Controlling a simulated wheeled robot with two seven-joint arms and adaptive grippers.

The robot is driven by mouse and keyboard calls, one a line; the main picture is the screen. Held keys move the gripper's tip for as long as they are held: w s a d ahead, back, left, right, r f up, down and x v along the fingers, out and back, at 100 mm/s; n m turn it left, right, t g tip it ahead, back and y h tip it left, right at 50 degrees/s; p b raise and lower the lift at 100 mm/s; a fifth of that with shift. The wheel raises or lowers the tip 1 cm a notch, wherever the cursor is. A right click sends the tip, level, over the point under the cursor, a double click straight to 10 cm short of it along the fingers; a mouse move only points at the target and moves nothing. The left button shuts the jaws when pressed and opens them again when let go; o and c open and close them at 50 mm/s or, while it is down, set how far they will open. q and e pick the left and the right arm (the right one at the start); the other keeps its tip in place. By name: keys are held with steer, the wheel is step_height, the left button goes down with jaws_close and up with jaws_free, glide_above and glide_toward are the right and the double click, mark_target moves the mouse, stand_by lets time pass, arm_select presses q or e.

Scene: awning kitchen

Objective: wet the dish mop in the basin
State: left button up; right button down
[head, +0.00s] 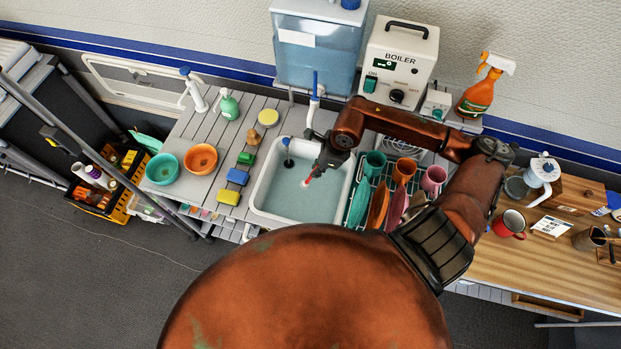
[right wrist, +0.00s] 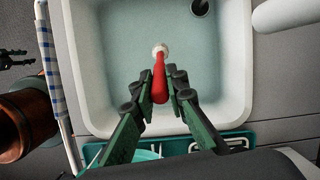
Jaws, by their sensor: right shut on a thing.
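The dish mop (head: 308,182) has a red handle and a white head. My right gripper (head: 319,172) is shut on its red handle and holds it over the basin (head: 257,186). The right wrist view shows the handle (right wrist: 159,85) between the two fingers (right wrist: 161,82), with the white head (right wrist: 160,49) pointing away from the gripper. The basin is white and holds pale bluish water. The head lies against the water in both views; I cannot tell whether it touches the surface. My left gripper is not in view.
A dish rack (head: 352,209) with cups and plates stands right of the basin. Sponges (head: 237,177), bowls (head: 201,159) and a green bottle (head: 230,104) sit to its left. A tap (head: 314,105), water tank (head: 317,50) and boiler (head: 400,62) stand behind. The basin's left part is clear.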

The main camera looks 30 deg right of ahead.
steer(key=shift+r+p, duration=2.1)
steer(key=shift+r, duration=2.8)
step_height(320, 180, up, 4)
steer(key=shift+f+p, duration=0.1)
steer(key=shift+p, duration=0.65)
